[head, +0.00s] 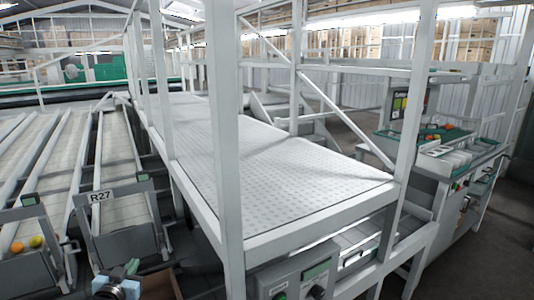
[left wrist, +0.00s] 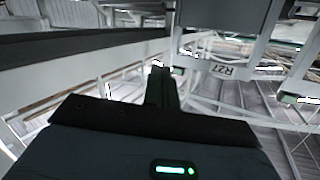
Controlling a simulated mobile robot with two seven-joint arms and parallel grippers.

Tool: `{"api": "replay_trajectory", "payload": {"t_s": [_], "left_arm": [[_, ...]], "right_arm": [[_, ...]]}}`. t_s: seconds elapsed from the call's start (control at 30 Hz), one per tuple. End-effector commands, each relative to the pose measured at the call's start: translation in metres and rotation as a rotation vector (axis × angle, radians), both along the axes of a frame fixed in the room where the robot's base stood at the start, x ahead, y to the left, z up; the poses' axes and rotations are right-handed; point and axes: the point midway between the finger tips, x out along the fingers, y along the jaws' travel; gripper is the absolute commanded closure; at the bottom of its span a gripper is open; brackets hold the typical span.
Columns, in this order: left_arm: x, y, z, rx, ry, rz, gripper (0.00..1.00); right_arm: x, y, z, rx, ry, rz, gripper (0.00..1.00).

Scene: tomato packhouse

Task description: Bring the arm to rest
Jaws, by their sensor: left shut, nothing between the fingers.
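My left gripper (head: 131,267) shows small at the lower left of the head view, in front of the sorting lanes, with part of my arm below it. In the left wrist view its dark fingers (left wrist: 160,85) are together and point upward in the picture, with nothing between them. It holds nothing. My right gripper is in neither view.
A white-framed platform with a perforated deck (head: 270,170) fills the middle. Lanes with an R27 sign (head: 101,196) lie at left; orange and yellow tomatoes (head: 27,244) sit at one lane end. A control box (head: 297,280) is at the bottom. A workbench (head: 440,165) stands at right.

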Motion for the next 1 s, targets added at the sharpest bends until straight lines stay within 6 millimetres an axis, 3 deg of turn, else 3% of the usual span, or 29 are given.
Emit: {"api": "replay_trajectory", "payload": {"t_s": [0.13,0.47,0.57,0.7,0.83,1.0], "left_arm": [[-0.01,0.009,-0.027,0.199,0.126,0.022,1.0],[-0.093,-0.043,-0.114,0.136,0.238,-0.056,1.0],[-0.133,-0.062,-0.145,0.111,0.288,-0.083,1.0],[-0.202,-0.092,-0.184,0.062,0.368,-0.119,1.0],[-0.269,-0.117,-0.209,0.013,0.443,-0.143,1.0],[-0.356,-0.146,-0.226,-0.057,0.537,-0.16,1.0]], "right_arm": [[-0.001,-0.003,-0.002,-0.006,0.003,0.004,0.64],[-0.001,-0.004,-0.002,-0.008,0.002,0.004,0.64],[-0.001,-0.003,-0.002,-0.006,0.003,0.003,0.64],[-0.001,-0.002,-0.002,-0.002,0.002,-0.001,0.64],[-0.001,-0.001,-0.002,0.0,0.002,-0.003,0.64],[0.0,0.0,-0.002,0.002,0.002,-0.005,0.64]]}}
